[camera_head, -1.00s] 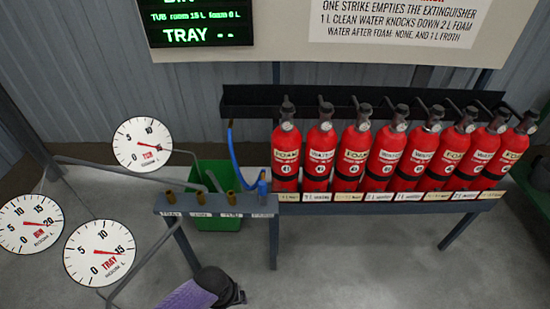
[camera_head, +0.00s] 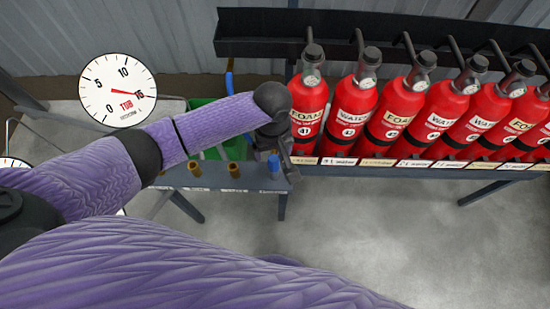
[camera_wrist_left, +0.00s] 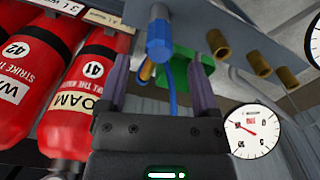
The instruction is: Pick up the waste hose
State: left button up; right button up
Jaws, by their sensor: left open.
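The blue hose (camera_head: 229,84), which I take to be the waste hose, rises behind the small grey stand in the head view. Its blue end fitting (camera_head: 273,166) is at the stand's right end. My left gripper (camera_head: 286,168) is beside this fitting, with its fingers partly hidden. In the left wrist view, the open left gripper (camera_wrist_left: 160,66) has one finger on each side of the fitting (camera_wrist_left: 158,38) and hose (camera_wrist_left: 172,95). I see a gap on both sides, so it is not clamped. My right gripper is not in view.
Brass sockets (camera_head: 234,170) line the grey stand (camera_head: 215,184) left of the fitting. Red extinguishers (camera_head: 310,100) stand close to the right of my gripper. A green bin (camera_head: 205,112) is behind the stand, and a TUB gauge (camera_head: 118,90) is at left. Floor at lower right is clear.

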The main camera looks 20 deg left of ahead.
aim_at(274, 158)
pick_arm(q)
notch_tip(274, 158, down, 4)
jog(key=b, duration=0.2)
jog(key=shift+s+d+f+b, duration=0.1)
jog(key=shift+b, duration=0.2)
jog(key=shift+f, duration=0.35)
jog(key=shift+r, duration=0.25)
jog(key=c, duration=1)
grip_shut()
